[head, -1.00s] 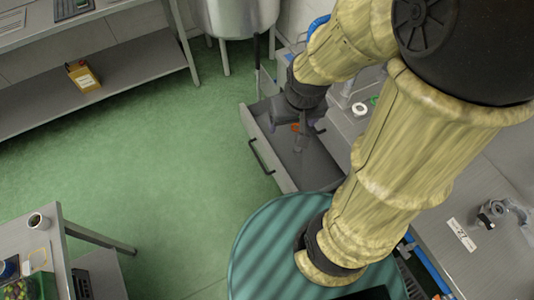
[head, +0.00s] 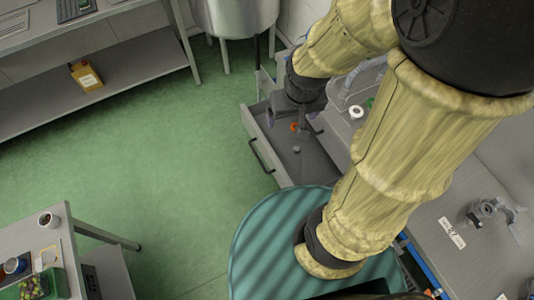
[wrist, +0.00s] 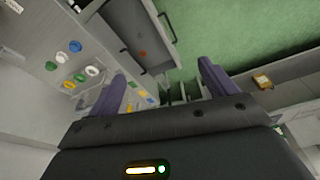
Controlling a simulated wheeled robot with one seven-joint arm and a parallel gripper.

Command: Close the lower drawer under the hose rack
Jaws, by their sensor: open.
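The drawer (head: 272,167) under the bench stands pulled out over the green floor, with a dark bar handle (head: 261,156) on its front. It holds a small orange thing (head: 293,127) and a small grey round thing (head: 297,149). My gripper (head: 304,128) appears above the drawer's inside, behind its front panel; I cannot tell its height. In the wrist view, my gripper (wrist: 160,86) has its two purple fingers spread, with nothing between them. The drawer (wrist: 125,22) and its handle (wrist: 167,27) show beyond the fingers there. My arm hides part of the bench and rack.
A teal round-topped thing (head: 262,235) stands close to the drawer's near side. A steel tank (head: 235,18) stands beyond it. Coloured rings (wrist: 75,46) sit on the rack side in the wrist view. Open green floor (head: 170,150) lies in front of the drawer.

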